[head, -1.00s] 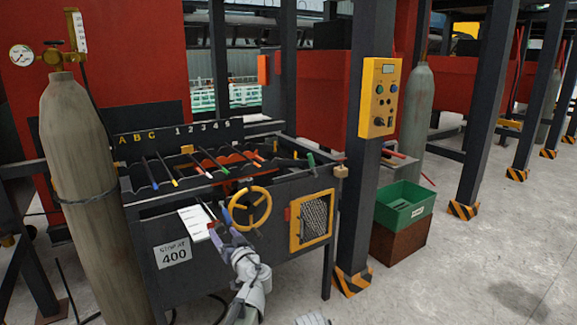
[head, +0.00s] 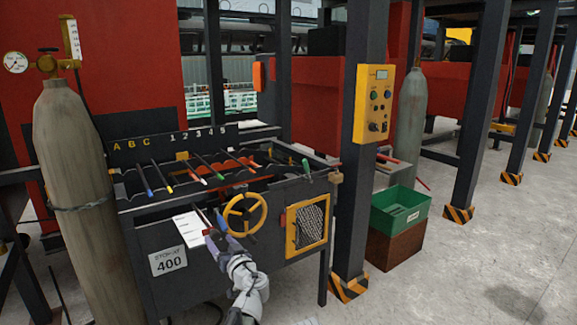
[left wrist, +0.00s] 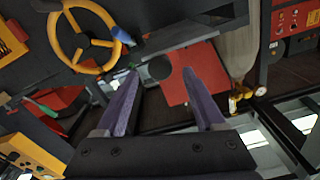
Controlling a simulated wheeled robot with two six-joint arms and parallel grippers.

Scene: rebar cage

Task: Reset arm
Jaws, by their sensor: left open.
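My left gripper (head: 213,238) is in front of the dark workbench, just left of and below the yellow handwheel (head: 245,213). In the left wrist view the two purple fingers (left wrist: 163,95) are spread apart with nothing held between them. A dark round end (left wrist: 160,68) shows beyond the fingertips; I cannot tell what it belongs to. The handwheel also shows at the upper left of the wrist view (left wrist: 84,38), apart from the fingers. A white paper sheet (head: 189,230) is on the bench front near the gripper. My right gripper is not in view.
Several colour-tipped rods lie across the bench rack (head: 185,172). A tall gas cylinder (head: 72,165) stands at the left. A yellow control box (head: 375,103) is on a post at the right, with a green bin (head: 402,212) beside it. The floor at the right is clear.

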